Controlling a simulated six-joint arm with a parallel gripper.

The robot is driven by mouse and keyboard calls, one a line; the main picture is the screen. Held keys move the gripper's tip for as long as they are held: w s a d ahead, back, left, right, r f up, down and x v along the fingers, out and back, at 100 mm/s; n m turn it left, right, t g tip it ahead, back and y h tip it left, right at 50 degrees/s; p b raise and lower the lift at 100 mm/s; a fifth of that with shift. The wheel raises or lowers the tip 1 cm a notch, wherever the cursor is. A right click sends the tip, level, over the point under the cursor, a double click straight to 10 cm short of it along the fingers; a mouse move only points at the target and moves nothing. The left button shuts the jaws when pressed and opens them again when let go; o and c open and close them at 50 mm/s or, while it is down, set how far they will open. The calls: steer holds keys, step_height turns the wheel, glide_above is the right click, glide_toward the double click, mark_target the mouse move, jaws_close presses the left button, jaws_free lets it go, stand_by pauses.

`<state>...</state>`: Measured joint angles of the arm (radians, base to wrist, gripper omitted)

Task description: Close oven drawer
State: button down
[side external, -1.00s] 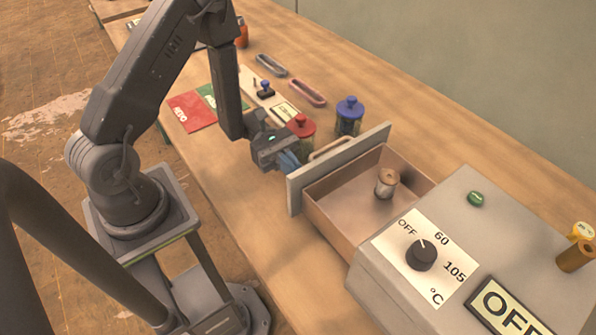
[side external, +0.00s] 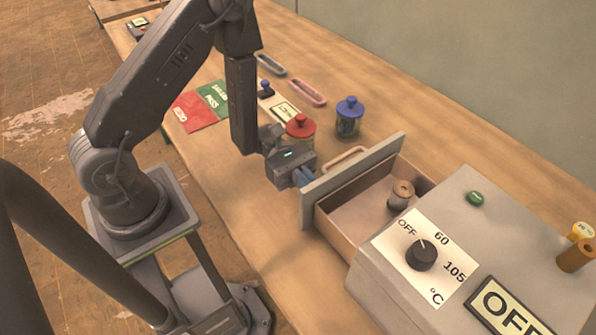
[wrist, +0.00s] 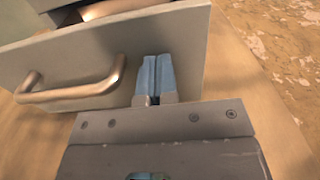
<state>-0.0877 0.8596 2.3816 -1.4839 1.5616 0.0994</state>
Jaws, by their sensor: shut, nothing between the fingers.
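The oven (side external: 480,255) is a grey box at the right with its drawer (side external: 343,232) pulled partly out. The drawer front (side external: 352,180) is a light grey panel with a bar handle (side external: 342,160); it also fills much of the wrist view (wrist: 190,45). A small metal container (side external: 401,196) stands upright inside the drawer, near the oven body. My gripper (side external: 304,178) is shut and empty, its blue fingertips at the outer face of the drawer front. In the wrist view the fingertips (wrist: 155,78) press against or nearly touch the panel, beside the handle (wrist: 75,90).
A red-lidded jar (side external: 300,130) and a blue-lidded jar (side external: 349,115) stand just behind my gripper. Red and green cards (side external: 203,105) lie farther back. A dial (side external: 421,255) and a green button (side external: 475,198) are on the oven. The table's front edge is clear.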

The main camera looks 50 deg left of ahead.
glide_above(358, 236)
steer(key=s+d, duration=0.2)
steer(key=s, duration=0.1)
stand_by(0.3)
steer(key=shift+a, duration=0.1)
steer(key=a, duration=1.4)
steer(key=shift+w, duration=0.1)
steer(key=shift+a+r, duration=0.15)
steer(key=shift+a, duration=0.05)
steer(key=s+r+m+g+y, duration=0.4)
steer(key=s+r+m+y, duration=0.3)
steer(key=r+m+y, duration=0.35)
steer(key=s+a+r+m+t+y, duration=0.3)
steer(key=a+r+m+t+y, duration=0.4)
steer(key=a+r+t, duration=0.2)
steer(key=shift+a+r+t, duration=0.15)
steer(key=shift+r+t, duration=0.15)
steer(key=shift+r, duration=0.35)
